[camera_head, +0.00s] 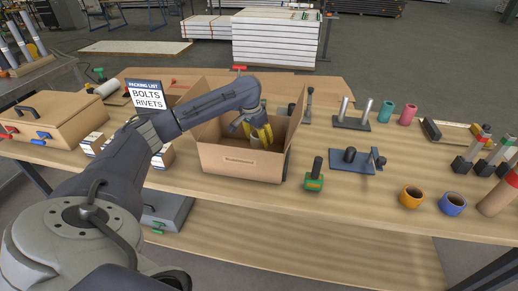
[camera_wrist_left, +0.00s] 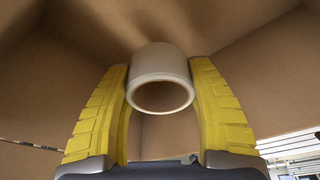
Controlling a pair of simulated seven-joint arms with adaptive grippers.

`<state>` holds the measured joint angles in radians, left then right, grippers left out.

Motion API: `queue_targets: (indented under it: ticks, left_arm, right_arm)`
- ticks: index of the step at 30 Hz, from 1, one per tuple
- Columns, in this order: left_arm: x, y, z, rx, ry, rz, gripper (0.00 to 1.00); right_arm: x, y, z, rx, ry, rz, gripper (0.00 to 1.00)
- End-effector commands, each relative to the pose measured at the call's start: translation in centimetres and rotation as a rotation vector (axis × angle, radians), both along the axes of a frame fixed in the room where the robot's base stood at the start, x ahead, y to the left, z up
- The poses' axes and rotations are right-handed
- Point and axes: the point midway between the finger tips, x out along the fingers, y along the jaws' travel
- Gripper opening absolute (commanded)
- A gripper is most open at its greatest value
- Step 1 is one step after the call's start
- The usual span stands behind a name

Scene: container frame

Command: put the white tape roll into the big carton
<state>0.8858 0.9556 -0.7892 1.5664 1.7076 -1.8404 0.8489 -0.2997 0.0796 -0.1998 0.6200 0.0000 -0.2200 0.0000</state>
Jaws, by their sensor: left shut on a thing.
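The big carton (camera_head: 222,160) stands open in the middle of the table in the head view, with a handle slot in its front wall. My left gripper (camera_head: 257,136) reaches down into the carton's opening, its yellow fingers partly below the rim. In the left wrist view, the white tape roll (camera_wrist_left: 160,60) sits between the two yellow fingers of my left gripper (camera_wrist_left: 161,90), which is shut on it. Brown carton walls surround the roll there. The roll is hidden in the head view. I cannot tell how far it is from the carton floor. My right gripper is not in view.
A packing list sign (camera_head: 147,94) and small boxes stand left of the carton. A green-based stamp (camera_head: 314,180) and a blue fixture (camera_head: 352,160) are to its right. An orange roll (camera_head: 411,197) and a blue roll (camera_head: 452,204) lie near the front right edge.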

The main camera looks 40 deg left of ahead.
Motion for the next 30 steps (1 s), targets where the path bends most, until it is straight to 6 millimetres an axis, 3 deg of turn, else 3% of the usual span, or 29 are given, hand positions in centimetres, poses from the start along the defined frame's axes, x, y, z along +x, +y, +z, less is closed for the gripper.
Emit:
queue_targets:
  ticks: [10,19,30]
  left_arm:
    - [0.0,0.0,-1.7,0.000,0.001,0.001,0.23]
    - [0.0,0.0,-5.0,0.000,0.001,0.001,0.23]
    - [0.0,0.1,-5.4,0.001,0.000,0.001,0.23]
  right_arm:
    - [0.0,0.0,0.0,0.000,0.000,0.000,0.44]
    - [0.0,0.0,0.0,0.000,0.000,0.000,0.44]
    - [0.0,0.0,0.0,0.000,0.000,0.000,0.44]
